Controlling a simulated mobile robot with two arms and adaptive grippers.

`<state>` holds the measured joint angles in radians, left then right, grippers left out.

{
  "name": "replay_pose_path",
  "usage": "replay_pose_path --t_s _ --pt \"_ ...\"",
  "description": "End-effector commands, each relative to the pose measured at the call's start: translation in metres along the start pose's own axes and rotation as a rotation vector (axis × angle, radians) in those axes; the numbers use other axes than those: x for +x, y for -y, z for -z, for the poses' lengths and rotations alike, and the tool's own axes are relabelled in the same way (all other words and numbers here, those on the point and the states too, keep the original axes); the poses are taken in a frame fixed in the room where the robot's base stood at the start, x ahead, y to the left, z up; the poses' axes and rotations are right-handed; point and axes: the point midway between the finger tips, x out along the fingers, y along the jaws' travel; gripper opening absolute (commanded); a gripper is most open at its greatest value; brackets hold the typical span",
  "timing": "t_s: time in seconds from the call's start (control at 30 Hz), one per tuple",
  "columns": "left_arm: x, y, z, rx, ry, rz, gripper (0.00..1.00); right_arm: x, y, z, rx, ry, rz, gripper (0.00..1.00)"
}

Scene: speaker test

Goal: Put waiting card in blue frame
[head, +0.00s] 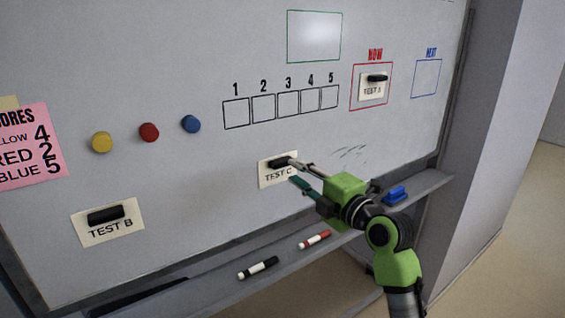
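The blue frame (426,79) is an empty outlined box at the upper right of the whiteboard, with a small blue word above it. A white card marked TEST C (267,175) is on the board's middle under a black magnet (281,163). My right gripper (293,172) is at this card's right side with its fingers apart; the upper fingertip is by the magnet's right end, and I cannot tell whether it touches. A TEST B card (111,236) is at the lower left under a black magnet. A TEST A card (374,92) is inside the red NOW frame (353,101). My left gripper is out of view.
Yellow (102,142), red (149,132) and blue (191,124) round magnets are left of the numbered boxes (263,109). The tray (225,290) holds a black marker (258,268), a red marker (314,240) and a blue object (395,194). A pink score sheet (35,160) is at left.

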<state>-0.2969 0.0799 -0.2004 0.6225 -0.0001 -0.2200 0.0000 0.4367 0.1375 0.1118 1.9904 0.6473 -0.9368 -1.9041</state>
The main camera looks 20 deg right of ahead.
Motion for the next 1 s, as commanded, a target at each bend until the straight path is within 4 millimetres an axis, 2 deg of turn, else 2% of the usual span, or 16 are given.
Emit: replay_pose_path --t_s 0.1,0.33,0.77,0.93,1.0 --pt "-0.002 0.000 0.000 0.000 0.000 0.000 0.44 0.018 -0.001 0.001 0.005 -0.001 -0.001 0.24" --pt "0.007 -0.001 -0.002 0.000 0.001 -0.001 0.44 0.040 0.002 0.000 -0.001 0.000 0.002 0.24" --pt "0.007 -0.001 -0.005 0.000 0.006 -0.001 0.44 0.046 0.001 -0.001 0.000 0.001 0.002 0.24" --pt "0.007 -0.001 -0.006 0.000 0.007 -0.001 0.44 0.046 0.001 -0.001 0.000 0.001 0.001 0.02" --pt "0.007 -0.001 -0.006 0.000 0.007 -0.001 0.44 0.046 0.001 -0.001 0.000 0.001 0.002 0.00"
